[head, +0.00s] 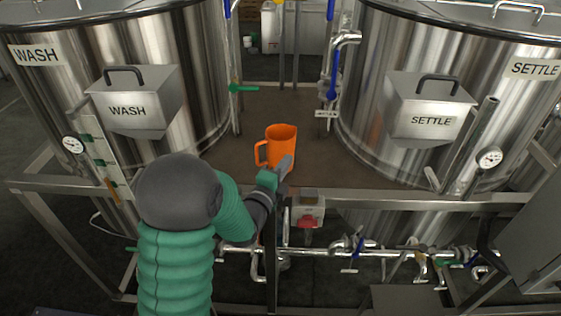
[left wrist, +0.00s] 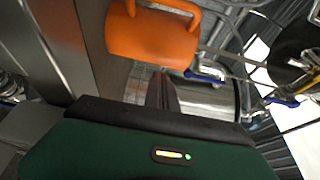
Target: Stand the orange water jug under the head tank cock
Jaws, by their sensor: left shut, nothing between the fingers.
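The orange water jug (head: 282,146) stands upright on the brown deck between the two steel tanks, its handle to the left. My left gripper (head: 284,168) is in front of the jug at its lower right, shut and empty. It overlaps the jug's lower edge in the head view; I cannot tell whether they touch. In the left wrist view the jug (left wrist: 150,40) shows at the top, beyond the shut fingers (left wrist: 162,95). A green-handled cock (head: 241,88) and a blue-handled one (head: 333,82) are behind the jug; I cannot tell which is the head tank cock. My right gripper is not in view.
The WASH tank (head: 190,50) stands left and the SETTLE tank (head: 380,90) right. A steel frame rail (head: 400,202) runs along the deck's front, with a red-knobbed box (head: 308,212) and pipes below. The brown deck (head: 282,105) is bare behind the jug.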

